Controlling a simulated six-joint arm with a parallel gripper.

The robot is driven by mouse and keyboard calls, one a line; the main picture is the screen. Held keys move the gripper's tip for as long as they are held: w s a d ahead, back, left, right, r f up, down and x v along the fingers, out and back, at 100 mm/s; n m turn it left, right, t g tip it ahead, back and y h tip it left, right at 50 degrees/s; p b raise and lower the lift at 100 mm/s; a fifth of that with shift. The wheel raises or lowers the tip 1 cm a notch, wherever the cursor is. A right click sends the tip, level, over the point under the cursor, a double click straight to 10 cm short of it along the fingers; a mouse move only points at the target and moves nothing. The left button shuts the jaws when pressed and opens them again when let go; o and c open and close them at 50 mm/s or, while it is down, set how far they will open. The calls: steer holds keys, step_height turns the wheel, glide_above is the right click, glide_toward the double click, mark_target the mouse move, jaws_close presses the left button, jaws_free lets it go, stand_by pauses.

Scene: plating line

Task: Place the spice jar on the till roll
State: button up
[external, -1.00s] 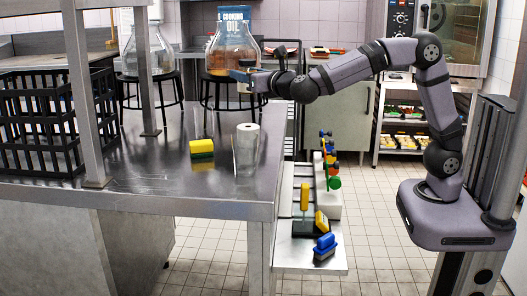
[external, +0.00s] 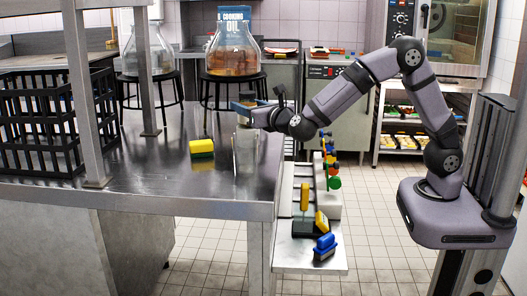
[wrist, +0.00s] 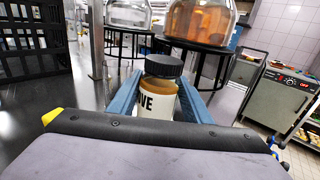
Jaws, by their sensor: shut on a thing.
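The spice jar (wrist: 158,104) has a dark lid and a white label with black letters, and it stands upright between the two blue fingers of my gripper (wrist: 160,84) in the wrist view. My gripper (external: 244,107) is shut on the jar. In the external view the pale upright till roll (external: 246,155) stands near the steel counter's right edge, and my gripper is directly above its top. The jar is mostly hidden there, so I cannot tell whether it touches the roll. The roll is hidden in the wrist view.
A yellow and green sponge (external: 202,148) lies left of the roll on the counter (external: 150,195). A black crate (external: 40,125) stands at the left, by the shelf posts. A lower shelf (external: 300,255) holds brushes on the right.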

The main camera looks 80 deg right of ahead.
steer(key=shift+f+b, duration=0.25)
steer(key=shift+b, duration=0.1)
steer(key=o, duration=1.2)
steer(key=shift+r+p, duration=0.15)
steer(key=shift+p, duration=0.2)
steer(key=b+v, duration=0.2)
steer(key=v, duration=1)
steer(key=shift+b, duration=0.4)
